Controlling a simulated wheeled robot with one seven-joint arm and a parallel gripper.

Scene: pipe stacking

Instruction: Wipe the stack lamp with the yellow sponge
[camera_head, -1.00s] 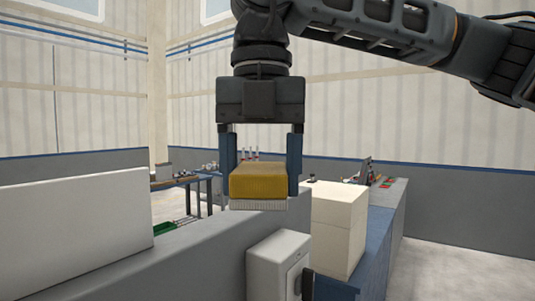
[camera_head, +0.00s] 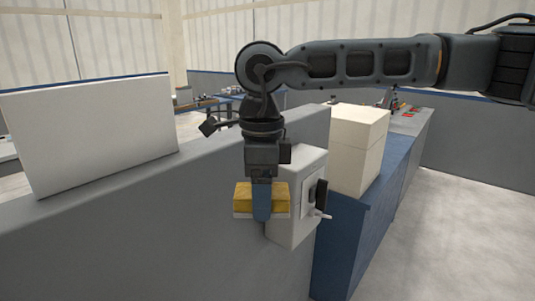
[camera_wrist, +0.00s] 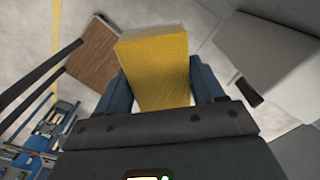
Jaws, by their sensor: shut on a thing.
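The sponge is in the air, in front of the grey half wall and just left of a light grey wall box. I cannot make out a stack lamp in either current view.
The light grey box (camera_head: 292,215) with a dark lever is close at the right of my gripper. A cream box (camera_head: 357,150) stands on a blue cabinet (camera_head: 375,215). A white panel (camera_head: 90,130) stands at the left. Open floor (camera_head: 460,235) lies at the right.

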